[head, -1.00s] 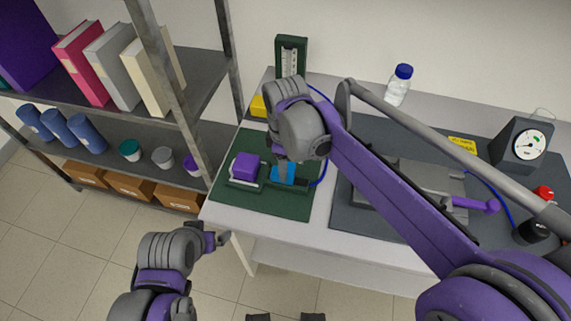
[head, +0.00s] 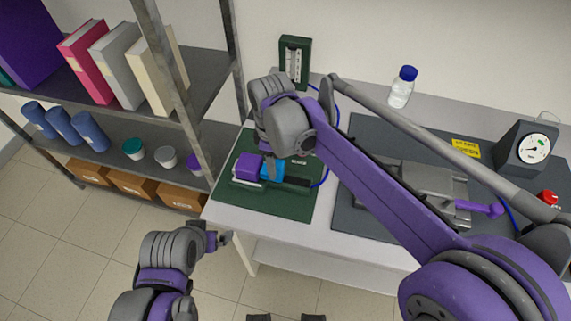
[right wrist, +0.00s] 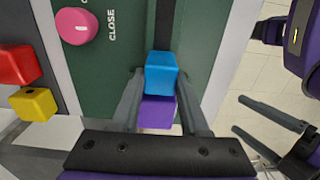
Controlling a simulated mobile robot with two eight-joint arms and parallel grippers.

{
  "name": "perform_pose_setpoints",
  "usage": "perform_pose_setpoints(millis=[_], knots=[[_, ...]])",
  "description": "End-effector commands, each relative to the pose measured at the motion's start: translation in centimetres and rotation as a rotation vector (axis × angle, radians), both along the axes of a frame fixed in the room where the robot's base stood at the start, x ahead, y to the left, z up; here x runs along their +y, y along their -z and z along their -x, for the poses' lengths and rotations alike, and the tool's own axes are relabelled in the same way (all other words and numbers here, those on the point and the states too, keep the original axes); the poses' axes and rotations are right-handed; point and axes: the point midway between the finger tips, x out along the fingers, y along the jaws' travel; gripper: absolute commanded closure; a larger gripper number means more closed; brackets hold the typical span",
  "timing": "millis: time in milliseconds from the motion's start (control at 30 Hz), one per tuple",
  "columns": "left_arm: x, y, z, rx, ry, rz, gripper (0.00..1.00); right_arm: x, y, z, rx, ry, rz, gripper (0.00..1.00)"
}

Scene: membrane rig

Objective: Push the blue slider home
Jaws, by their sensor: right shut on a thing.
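The blue slider (head: 279,170) sits on a dark track on the green board (head: 285,206), close against a purple block (head: 246,166) at the track's left end. In the right wrist view the blue slider (right wrist: 161,66) overlaps the purple block (right wrist: 158,112), so I cannot tell whether they touch. My right gripper (head: 273,172) comes down from above, shut on the blue slider with a finger on either side. My left gripper (head: 219,240) is empty off the table's front left corner; the right wrist view shows its fingers apart (right wrist: 262,128).
A grey mat with a metal fixture (head: 425,185) and a dial gauge (head: 527,150) lie to the right. A bottle (head: 402,88) stands at the back. Shelving (head: 195,120) borders the table's left. Pink (right wrist: 76,26), red and yellow buttons show in the right wrist view.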

Motion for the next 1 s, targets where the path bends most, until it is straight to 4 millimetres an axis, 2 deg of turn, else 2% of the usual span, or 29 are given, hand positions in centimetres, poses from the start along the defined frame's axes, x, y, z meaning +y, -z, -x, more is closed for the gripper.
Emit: perform_pose_setpoints(millis=[200,233,400,767,867,1000], knots=[[0.0,0.0,0.0,0.0,0.0,0.0,0.0,0.0,-0.1,-0.1,-0.002,0.0,0.001,1.0],[0.0,0.0,0.0,0.0,0.0,0.0,0.0,0.0,-0.1,-0.1,-0.002,0.0,0.001,0.54],[0.0,0.0,0.0,0.0,0.0,0.0,0.0,0.0,0.0,0.0,-0.001,0.0,0.0,0.25],[0.0,-0.1,0.0,0.0,0.0,0.0,0.0,0.0,-0.5,0.0,-0.001,0.0,0.0,0.25],[0.0,-0.2,-0.1,-0.001,0.0,0.0,0.0,0.0,-1.7,0.0,-0.001,-0.001,0.0,0.25],[0.0,-0.4,-0.1,-0.003,0.0,0.0,0.0,0.0,-4.5,0.0,-0.001,-0.001,0.0,0.25]])
